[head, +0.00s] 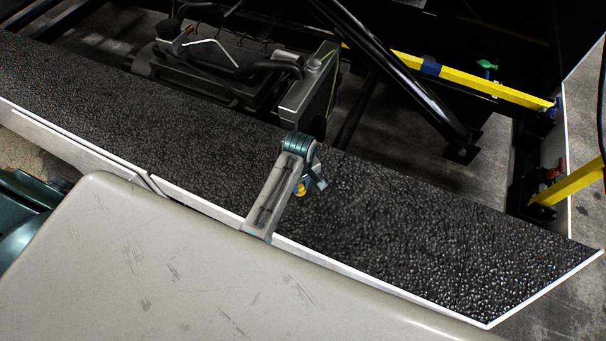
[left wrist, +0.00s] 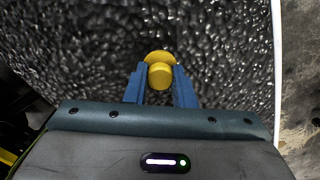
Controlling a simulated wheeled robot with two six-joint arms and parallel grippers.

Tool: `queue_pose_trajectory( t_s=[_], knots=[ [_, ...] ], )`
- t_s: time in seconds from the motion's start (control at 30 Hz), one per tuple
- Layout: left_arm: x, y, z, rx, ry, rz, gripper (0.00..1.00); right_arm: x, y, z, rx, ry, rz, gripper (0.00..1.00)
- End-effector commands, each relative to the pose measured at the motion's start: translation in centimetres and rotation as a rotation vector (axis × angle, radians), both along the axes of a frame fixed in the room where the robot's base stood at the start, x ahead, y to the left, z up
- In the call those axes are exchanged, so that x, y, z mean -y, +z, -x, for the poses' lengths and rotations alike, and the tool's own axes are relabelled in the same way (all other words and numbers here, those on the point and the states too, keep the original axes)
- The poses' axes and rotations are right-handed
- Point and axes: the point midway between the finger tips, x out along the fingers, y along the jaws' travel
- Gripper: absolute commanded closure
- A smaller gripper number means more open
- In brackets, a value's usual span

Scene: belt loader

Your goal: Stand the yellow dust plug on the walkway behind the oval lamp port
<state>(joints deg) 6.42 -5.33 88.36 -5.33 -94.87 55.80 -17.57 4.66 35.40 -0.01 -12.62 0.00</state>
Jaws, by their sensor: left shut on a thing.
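The yellow dust plug (left wrist: 160,74) is between the two blue fingers of my left gripper (left wrist: 160,86) in the left wrist view. The fingers are shut on it, and a wider yellow flange shows beyond its round end. In the head view the left gripper (head: 311,186) hangs over the dark textured walkway (head: 420,240), with a small bit of the plug (head: 300,189) showing beside the fingers. I cannot tell whether the plug touches the walkway. The oval lamp port cannot be made out in either view. My right gripper is not in view.
A white edge strip (head: 390,292) borders the walkway. Beyond it lie an engine block (head: 225,75), a black strut (head: 400,75) and yellow bars (head: 480,88). A red-handled valve (head: 552,172) stands at the right. The walkway around the gripper is clear.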

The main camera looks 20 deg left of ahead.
Motion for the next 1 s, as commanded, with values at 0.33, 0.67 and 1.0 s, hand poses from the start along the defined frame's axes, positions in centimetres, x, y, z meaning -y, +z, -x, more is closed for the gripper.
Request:
queue_pose_trajectory(
  t_s=[0.33,0.67,1.0],
  knots=[
    [0.0,-0.7,0.6,0.001,0.003,0.0,0.6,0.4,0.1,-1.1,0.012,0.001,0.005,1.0],
    [0.0,-0.6,0.6,0.003,0.003,-0.001,0.55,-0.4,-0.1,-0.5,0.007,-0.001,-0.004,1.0],
    [0.1,4.2,0.5,0.009,0.004,0.001,0.55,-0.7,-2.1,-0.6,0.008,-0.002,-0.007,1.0]
  ],
)
